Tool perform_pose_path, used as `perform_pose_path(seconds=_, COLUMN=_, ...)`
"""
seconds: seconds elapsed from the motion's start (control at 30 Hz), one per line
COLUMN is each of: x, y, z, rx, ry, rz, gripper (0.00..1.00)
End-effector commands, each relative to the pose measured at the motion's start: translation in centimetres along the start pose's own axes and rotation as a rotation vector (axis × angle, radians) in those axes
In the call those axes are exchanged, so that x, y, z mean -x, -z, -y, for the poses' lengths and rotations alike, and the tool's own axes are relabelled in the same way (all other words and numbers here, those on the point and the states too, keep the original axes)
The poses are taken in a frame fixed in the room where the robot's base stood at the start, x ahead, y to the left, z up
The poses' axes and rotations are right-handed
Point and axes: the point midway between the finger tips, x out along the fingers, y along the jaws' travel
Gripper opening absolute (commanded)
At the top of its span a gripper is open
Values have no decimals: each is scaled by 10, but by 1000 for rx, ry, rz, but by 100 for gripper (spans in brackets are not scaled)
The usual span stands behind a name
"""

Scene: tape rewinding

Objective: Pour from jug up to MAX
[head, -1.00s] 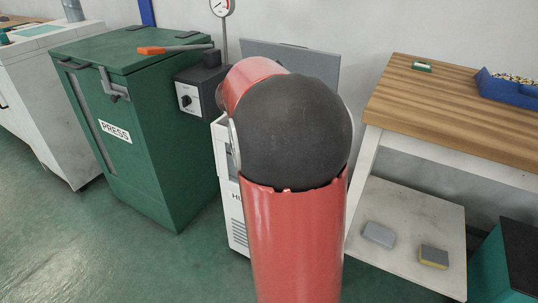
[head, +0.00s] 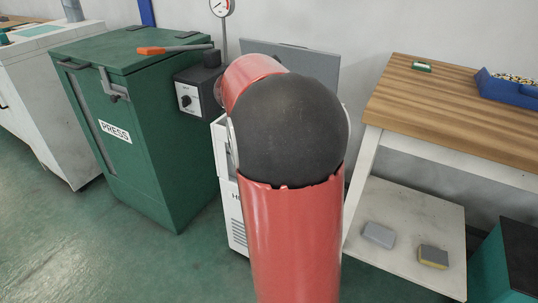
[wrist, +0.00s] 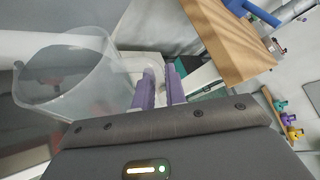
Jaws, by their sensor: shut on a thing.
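A clear jug (wrist: 72,78) fills the left of the wrist view, and its wall lets the background show through. Its pale handle (wrist: 150,66) lies at the purple fingers of my gripper (wrist: 160,82), which is shut on it. I cannot make out the water level in the jug. In the head view a white machine (head: 236,222) with lettering starting with H stands behind my red arm, with a grey lid-like panel (head: 310,62) raised at its back. My arm hides most of the machine, and also the jug and gripper. No MAX mark can be seen.
A green press cabinet (head: 150,165) with an orange-handled lever stands left of the machine. A wooden-topped bench (head: 450,110) stands to the right, with a blue bin (head: 508,88) on top and sponges on its lower shelf. Green floor is open at the front left.

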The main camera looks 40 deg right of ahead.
Motion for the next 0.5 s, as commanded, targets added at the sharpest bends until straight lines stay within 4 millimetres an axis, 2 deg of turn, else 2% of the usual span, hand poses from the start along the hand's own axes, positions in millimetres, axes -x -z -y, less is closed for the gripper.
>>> perform_pose_path(seconds=0.5, x=0, y=-3, z=3, rx=32, ry=17, rz=-10, gripper=0)
